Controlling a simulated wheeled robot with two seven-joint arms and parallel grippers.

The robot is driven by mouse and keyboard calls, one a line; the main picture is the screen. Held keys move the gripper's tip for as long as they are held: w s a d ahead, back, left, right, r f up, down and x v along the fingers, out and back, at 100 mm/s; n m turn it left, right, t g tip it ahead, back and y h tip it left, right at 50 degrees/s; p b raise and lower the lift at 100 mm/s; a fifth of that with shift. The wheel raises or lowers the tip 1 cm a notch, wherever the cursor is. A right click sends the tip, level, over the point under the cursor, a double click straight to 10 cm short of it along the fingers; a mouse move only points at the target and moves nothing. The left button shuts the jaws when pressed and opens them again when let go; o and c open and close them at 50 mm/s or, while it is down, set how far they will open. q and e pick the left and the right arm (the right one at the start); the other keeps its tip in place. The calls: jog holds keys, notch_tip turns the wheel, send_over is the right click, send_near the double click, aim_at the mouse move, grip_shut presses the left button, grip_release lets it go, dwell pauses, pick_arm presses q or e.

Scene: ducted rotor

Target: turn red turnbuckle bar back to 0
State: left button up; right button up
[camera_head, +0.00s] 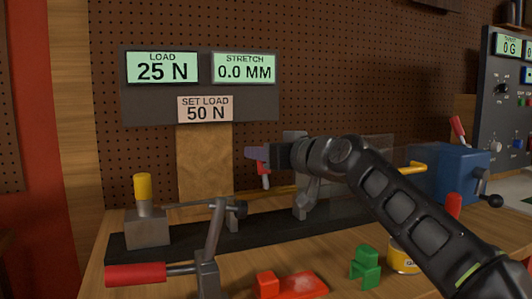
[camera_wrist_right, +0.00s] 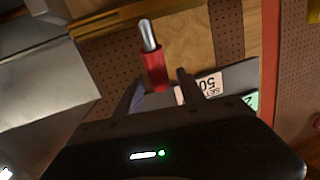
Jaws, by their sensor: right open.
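A short red bar with a silver end (camera_head: 264,172) stands near the rig's middle in the head view, just below my right gripper's fingers. It looks like the turnbuckle bar. My right gripper (camera_head: 256,154) comes in from the right, open. In the right wrist view, the red bar (camera_wrist_right: 155,68) shows between the two fingers (camera_wrist_right: 160,80), with gaps on both sides; I cannot tell whether it touches either. My left gripper is not in view. The load display (camera_head: 163,68) reads 25 N, and the stretch display (camera_head: 244,68) reads 0.0 MM.
A set load sign (camera_head: 205,109) reads 50 N. A crank with a red handle (camera_head: 135,274) stands at front left, beside a yellow-topped post (camera_head: 143,188). Red (camera_head: 298,286) and green (camera_head: 366,268) blocks and a yellow can (camera_head: 402,262) lie in front. A blue box (camera_head: 455,172) stands right.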

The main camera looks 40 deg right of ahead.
jog(key=shift+s, duration=0.1)
jog(key=s, duration=0.7)
jog(key=shift+s+a+r+p, duration=0.25)
jog(key=shift+a+r+p, duration=0.05)
jog(key=shift+a+r, duration=0.15)
